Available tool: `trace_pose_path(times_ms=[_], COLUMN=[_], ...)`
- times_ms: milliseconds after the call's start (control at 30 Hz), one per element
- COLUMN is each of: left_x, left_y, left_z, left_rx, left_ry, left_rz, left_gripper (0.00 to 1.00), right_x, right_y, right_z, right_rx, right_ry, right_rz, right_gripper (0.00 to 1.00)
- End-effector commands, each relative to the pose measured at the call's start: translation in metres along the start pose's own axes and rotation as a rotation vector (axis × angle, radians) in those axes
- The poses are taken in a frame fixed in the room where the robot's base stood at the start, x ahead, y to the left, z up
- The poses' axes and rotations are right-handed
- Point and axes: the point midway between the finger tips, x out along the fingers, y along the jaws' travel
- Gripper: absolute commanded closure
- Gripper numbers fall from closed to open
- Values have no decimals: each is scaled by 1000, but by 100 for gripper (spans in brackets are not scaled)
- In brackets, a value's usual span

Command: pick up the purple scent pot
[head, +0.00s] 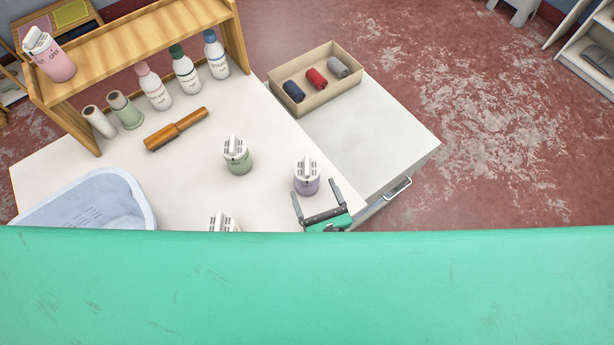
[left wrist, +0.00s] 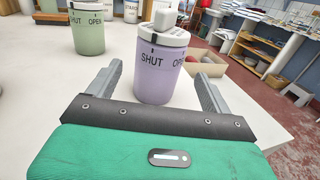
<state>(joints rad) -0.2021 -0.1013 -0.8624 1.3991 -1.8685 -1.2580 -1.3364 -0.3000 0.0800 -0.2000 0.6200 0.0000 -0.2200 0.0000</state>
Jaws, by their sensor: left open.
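The purple scent pot (head: 308,182) has a white slotted lid and stands upright on the white table near its right edge. My right gripper is not in view.
A green pot (head: 237,161) stands left of the purple one, and another white-lidded pot (head: 222,222) is partly hidden. A blue basin (head: 85,205), wooden brush (head: 176,129), bottles and wooden shelf (head: 140,35) are further left. A cardboard box (head: 300,103) holds rolled cloths.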

Motion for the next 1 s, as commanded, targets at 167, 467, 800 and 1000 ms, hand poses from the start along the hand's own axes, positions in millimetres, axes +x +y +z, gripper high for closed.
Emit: trace_pose_path(times_ms=[167,467,800,1000], left_x=[20,50,50,50], left_y=[2,2,2,2], left_z=[0,-1,-1,-1], left_rx=[1,1,0,0], left_ry=[-3,0,0,0], left_rz=[0,-1,-1,-1], left_gripper=[17,17,56,66], right_x=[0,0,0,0], right_y=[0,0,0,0], right_z=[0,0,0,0], right_rx=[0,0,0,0], right_ry=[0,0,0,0], right_rz=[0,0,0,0], right_gripper=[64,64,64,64])
